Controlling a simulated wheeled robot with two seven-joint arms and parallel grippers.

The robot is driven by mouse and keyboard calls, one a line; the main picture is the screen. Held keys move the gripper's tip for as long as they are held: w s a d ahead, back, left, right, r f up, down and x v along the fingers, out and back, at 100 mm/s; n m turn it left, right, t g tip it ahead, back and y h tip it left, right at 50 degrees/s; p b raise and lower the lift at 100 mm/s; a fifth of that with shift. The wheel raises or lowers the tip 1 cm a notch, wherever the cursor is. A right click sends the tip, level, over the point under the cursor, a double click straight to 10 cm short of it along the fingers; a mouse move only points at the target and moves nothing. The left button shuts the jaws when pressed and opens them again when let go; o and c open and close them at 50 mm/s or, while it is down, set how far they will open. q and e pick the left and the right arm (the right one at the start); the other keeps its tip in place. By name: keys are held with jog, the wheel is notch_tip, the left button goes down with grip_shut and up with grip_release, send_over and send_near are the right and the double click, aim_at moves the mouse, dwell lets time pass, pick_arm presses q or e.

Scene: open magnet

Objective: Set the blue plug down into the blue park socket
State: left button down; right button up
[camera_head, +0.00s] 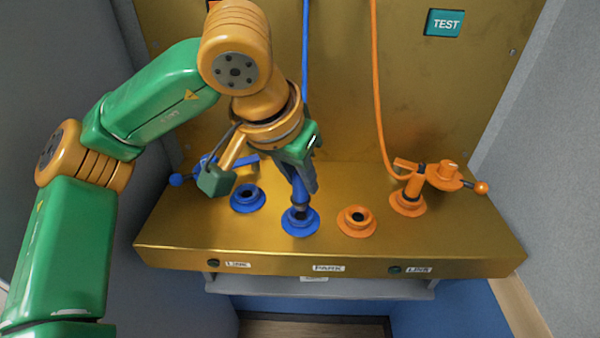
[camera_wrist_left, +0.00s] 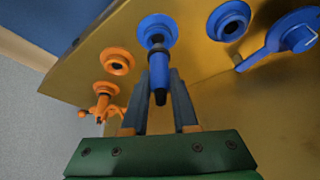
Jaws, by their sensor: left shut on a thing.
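The blue plug (camera_head: 299,192) stands roughly upright, with the blue cable (camera_head: 305,60) running up behind my arm. My left gripper (camera_head: 303,178) is shut on the plug; in the left wrist view the plug (camera_wrist_left: 159,70) sits between both fingers. The blue park socket (camera_head: 300,224) is directly below the plug, behind the PARK label's left side. It also shows in the left wrist view (camera_wrist_left: 157,27), at the plug's far end. The plug's dark lower end is at the socket's opening. I cannot tell whether it is inside. My right gripper is not in view.
A blue link socket (camera_head: 247,198) is empty at left, near a blue lever (camera_head: 178,180). An orange park socket (camera_head: 357,221) is empty at right. An orange plug (camera_head: 414,185) stands in the orange link socket (camera_head: 408,206), beside an orange lever (camera_head: 481,188). Grey walls flank the gold panel.

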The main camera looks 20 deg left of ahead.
pick_arm(q)
jog(key=shift+f, duration=0.15)
jog(key=shift+f+b, duration=0.55)
jog(key=shift+f, duration=0.05)
dwell(0.4)
jog(key=shift+f, duration=0.35)
jog(key=shift+f+b, duration=0.3)
jog(key=shift+b, duration=0.1)
dwell(0.3)
jog(key=c, duration=0.6)
grip_release()
